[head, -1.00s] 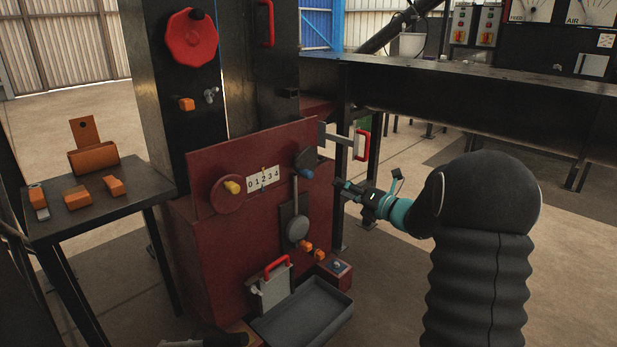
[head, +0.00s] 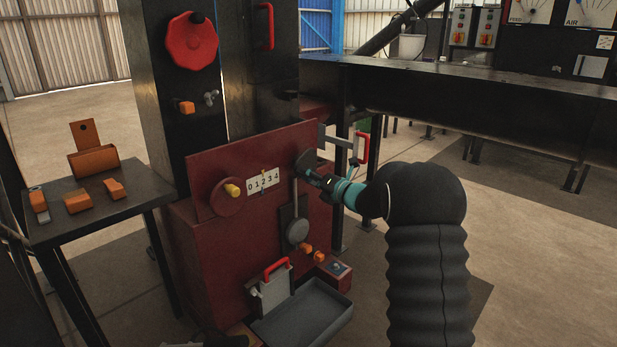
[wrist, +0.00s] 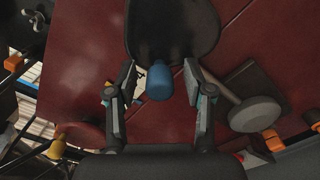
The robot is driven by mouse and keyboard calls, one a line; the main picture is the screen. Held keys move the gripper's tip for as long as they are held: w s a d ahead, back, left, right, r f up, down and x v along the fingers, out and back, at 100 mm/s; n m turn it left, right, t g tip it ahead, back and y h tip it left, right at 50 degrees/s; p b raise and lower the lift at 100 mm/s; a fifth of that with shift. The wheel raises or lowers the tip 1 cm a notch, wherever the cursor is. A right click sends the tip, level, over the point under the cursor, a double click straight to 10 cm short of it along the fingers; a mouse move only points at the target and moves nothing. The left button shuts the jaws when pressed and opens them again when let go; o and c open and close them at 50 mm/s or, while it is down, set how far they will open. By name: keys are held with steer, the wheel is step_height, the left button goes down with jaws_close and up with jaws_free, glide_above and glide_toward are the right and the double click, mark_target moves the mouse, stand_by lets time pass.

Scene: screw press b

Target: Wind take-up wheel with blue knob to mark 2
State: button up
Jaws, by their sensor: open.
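The dark take-up wheel (head: 305,160) is on the right of the red panel, partly covered by my gripper in the head view. In the wrist view the wheel (wrist: 190,25) is at the top, with its blue knob (wrist: 159,82) pointing toward the camera. My gripper (wrist: 160,98) is open, with one finger on each side of the blue knob and a visible gap to each finger. In the head view my gripper (head: 314,176) hides the knob. The scale (head: 263,181) reads 0 to 4, with a small blue pointer near 2.
A red wheel with a yellow knob (head: 233,190) is left of the scale. A grey lever with a round weight (head: 297,231) hangs below the take-up wheel. A red-handled bracket (head: 361,148) stands close behind my gripper. A grey tray (head: 303,312) is below.

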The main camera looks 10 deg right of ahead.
steer(key=shift+w, duration=0.1)
jaws_close()
steer(key=shift+r+m, duration=0.1)
steer(key=shift+m, duration=0.2)
